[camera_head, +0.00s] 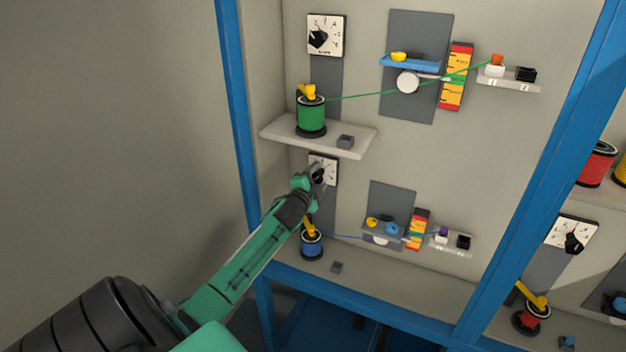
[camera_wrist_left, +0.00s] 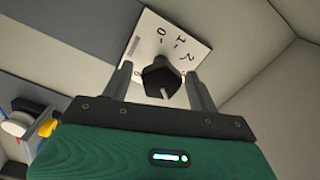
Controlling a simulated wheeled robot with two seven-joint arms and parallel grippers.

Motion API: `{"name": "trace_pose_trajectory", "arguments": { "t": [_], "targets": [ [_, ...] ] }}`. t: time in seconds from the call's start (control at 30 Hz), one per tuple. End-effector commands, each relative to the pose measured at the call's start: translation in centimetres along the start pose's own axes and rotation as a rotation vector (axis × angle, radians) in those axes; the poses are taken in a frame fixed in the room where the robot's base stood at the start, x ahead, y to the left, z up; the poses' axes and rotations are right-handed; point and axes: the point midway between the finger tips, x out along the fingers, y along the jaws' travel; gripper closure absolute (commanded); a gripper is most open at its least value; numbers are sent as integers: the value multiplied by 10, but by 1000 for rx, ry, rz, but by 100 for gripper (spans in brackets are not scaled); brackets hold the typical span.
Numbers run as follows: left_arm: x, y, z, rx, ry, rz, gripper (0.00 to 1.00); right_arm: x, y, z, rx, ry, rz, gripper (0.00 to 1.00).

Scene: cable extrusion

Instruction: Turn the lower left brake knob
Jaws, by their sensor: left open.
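The lower left brake knob (camera_wrist_left: 161,82) is a black knob on a white dial plate (camera_wrist_left: 172,38) with printed numbers. In the head view the same dial plate (camera_head: 329,166) sits below the left shelf, and my gripper partly covers the knob. My left gripper (camera_head: 318,174) is at the dial. In the left wrist view the open fingers of my left gripper (camera_wrist_left: 160,88) stand on either side of the knob, with a gap visible at each side. I cannot tell if a finger touches it. My right gripper is not in view.
An upper dial (camera_head: 326,36) and a green spool (camera_head: 311,115) on a grey shelf (camera_head: 270,131) are above. A blue spool (camera_head: 312,245) stands just below my gripper. A blue frame post (camera_head: 236,110) rises left of the dials. The lower yellow-red scale (camera_head: 417,229) is to the right.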

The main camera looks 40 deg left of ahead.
Motion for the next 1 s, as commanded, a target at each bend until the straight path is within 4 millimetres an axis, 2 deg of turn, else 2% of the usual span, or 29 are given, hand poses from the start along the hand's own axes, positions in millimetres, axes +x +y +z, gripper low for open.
{"name": "trace_pose_trajectory", "arguments": {
  "t": [0.17, 0.7, 0.83, 1.0],
  "targets": [
    [-15, 0, -1, -1, 0, 3, 40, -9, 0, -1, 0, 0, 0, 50],
    [-108, -1, -1, -2, -1, 2, 40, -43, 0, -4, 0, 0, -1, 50],
    [-124, 0, 0, -1, -1, 3, 40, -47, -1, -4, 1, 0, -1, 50],
    [-135, 0, 0, 0, 0, 1, 40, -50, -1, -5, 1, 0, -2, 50]
  ]
}}
